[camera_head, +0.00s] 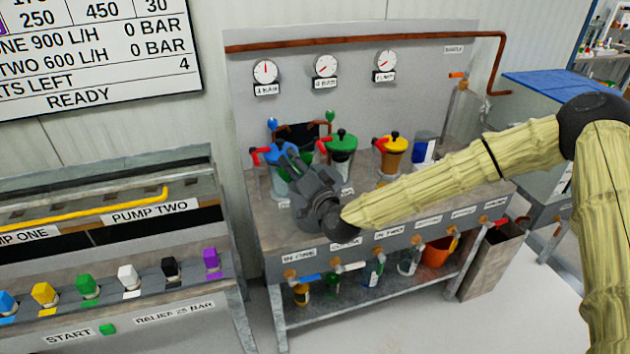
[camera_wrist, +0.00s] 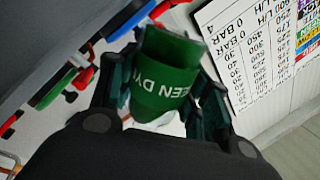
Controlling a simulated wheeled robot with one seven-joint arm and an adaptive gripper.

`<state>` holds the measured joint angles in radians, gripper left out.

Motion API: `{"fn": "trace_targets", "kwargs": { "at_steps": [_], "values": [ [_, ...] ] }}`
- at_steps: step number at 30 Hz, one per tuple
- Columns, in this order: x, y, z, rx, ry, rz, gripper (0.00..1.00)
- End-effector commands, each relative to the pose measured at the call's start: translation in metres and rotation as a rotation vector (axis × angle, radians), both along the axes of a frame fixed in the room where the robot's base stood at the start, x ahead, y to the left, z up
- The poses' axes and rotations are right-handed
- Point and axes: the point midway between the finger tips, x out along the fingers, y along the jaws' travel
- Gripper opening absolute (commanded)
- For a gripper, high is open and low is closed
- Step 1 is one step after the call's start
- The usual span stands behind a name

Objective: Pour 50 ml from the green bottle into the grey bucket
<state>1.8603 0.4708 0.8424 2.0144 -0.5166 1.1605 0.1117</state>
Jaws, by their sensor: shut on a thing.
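The green bottle (camera_wrist: 165,85), with partly readable lettering on its band, "EEN DY", is between the two fingers of my gripper (camera_wrist: 163,100) in the wrist view. The gripper is shut on it. In the head view my gripper (camera_head: 292,162) is at the left part of the pump bench, in front of the blue-lidded vessel (camera_head: 277,152). I cannot make out a grey bucket for sure. A tall grey open bin (camera_head: 492,262) stands at the bench's right end.
Green-lidded (camera_head: 342,145) and yellow-lidded (camera_head: 392,152) vessels stand on the bench, with red handles. Several small bottles and an orange bucket (camera_head: 437,252) are on the lower shelf (camera_head: 350,305). A control panel (camera_head: 130,290) with coloured knobs is at left.

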Motion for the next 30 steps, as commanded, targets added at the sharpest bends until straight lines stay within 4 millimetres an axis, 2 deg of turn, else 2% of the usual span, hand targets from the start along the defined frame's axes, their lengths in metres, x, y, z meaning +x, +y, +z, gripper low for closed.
{"fn": "trace_targets", "kwargs": {
  "at_steps": [30],
  "values": [
    [-0.0007, 0.0010, -0.0017, 0.057, 0.024, 0.000, 0.19]
  ]
}}
